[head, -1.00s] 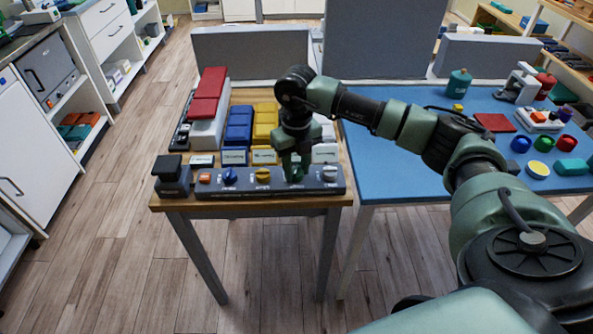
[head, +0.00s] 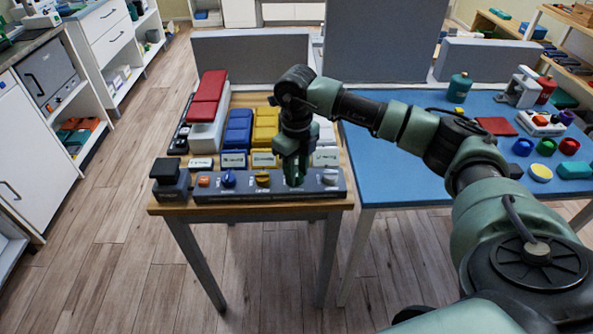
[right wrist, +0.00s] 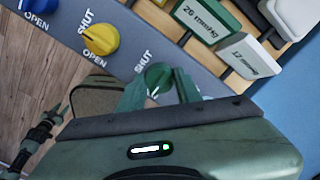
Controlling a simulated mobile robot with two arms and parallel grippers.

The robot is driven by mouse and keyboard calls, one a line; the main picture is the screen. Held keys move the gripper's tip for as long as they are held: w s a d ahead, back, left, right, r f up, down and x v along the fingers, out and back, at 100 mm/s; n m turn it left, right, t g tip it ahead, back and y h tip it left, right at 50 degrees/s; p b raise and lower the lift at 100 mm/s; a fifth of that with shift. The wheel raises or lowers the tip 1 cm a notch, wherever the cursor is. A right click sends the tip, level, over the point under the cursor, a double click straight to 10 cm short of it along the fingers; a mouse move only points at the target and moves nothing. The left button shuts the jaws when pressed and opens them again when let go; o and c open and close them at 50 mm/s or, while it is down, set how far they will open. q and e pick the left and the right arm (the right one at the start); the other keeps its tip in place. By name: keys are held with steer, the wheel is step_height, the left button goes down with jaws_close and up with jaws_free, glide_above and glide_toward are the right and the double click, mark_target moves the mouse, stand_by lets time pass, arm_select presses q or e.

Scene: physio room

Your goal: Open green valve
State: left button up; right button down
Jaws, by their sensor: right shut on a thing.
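The green valve (right wrist: 157,79) is a round knob on the grey valve panel (head: 222,195), right of the yellow knob. My right gripper (head: 295,183) is down over it from above and hides most of it in the head view. In the right wrist view the fingers of my right gripper (right wrist: 158,90) are on either side of the knob, shut on it. A "SHUT" label shows beside the knob; its "OPEN" label is hidden.
On the panel are an orange button (head: 204,181), a blue knob (head: 228,179), a yellow knob (head: 263,178) and a whitish knob (head: 330,178). Label blocks and coloured pads stand behind. A blue table (head: 400,170) with several objects is at right.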

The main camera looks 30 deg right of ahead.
mark_target(297, 172)
steer(key=shift+r, duration=0.1)
steer(key=c, duration=1)
jaws_free()
step_height(297, 172, up, 8)
steer(key=shift+f+b, duration=0.1)
steer(key=shift+b, duration=0.25)
